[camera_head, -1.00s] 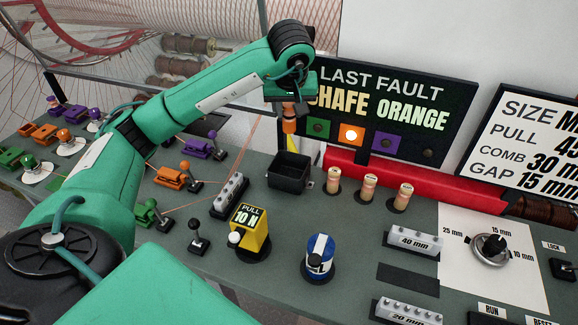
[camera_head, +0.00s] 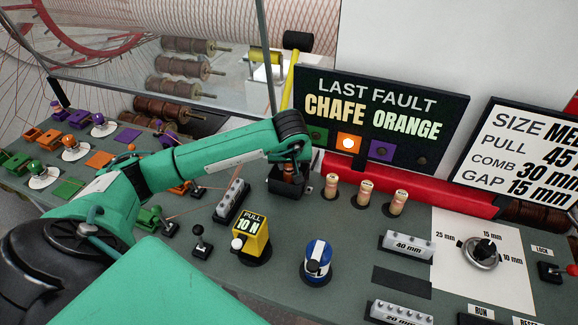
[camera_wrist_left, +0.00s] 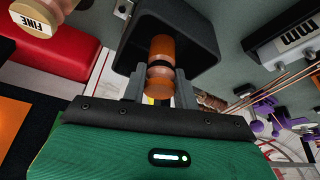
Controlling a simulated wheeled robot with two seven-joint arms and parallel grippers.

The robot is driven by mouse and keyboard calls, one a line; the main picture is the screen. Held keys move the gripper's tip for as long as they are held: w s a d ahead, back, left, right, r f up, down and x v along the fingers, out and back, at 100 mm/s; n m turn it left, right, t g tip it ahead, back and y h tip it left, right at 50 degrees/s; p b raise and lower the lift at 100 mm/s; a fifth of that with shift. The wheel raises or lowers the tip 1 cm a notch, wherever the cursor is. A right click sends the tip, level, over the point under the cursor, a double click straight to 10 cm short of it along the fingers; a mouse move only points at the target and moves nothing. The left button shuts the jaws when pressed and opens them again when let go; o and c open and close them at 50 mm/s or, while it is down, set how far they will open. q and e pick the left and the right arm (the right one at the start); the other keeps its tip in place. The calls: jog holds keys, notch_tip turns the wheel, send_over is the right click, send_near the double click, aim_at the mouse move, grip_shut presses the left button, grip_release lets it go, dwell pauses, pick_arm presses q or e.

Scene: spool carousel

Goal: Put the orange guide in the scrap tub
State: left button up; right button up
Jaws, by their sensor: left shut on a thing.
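The orange guide (camera_wrist_left: 160,52) is a small orange cylinder with a dark band, seen in the left wrist view. My left gripper (camera_wrist_left: 159,86) is shut on it, one finger on each side. In the head view my left gripper (camera_head: 289,168) points down at the black scrap tub (camera_head: 274,187), and the guide is mostly hidden by the gripper and the tub. In the left wrist view the guide's far end lies within the outline of the open tub (camera_wrist_left: 206,38). I cannot tell if it touches the floor of the tub. My right gripper is not in view.
Three tan spools stand just right of the tub, the nearest one (camera_head: 331,187) close by. A red bar (camera_head: 420,188) and the fault sign (camera_head: 380,95) are behind. A grey comb (camera_head: 231,201) and a yellow pull block (camera_head: 251,239) stand in front.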

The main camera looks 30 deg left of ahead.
pick_arm(q)
jog(key=shift+f, duration=0.95)
jog(key=shift+f, duration=0.1)
jog(key=o, duration=0.6)
jog(key=shift+f, duration=0.1)
jog(key=shift+c, duration=0.2)
jog(key=o, duration=0.4)
jog(key=shift+o, duration=0.2)
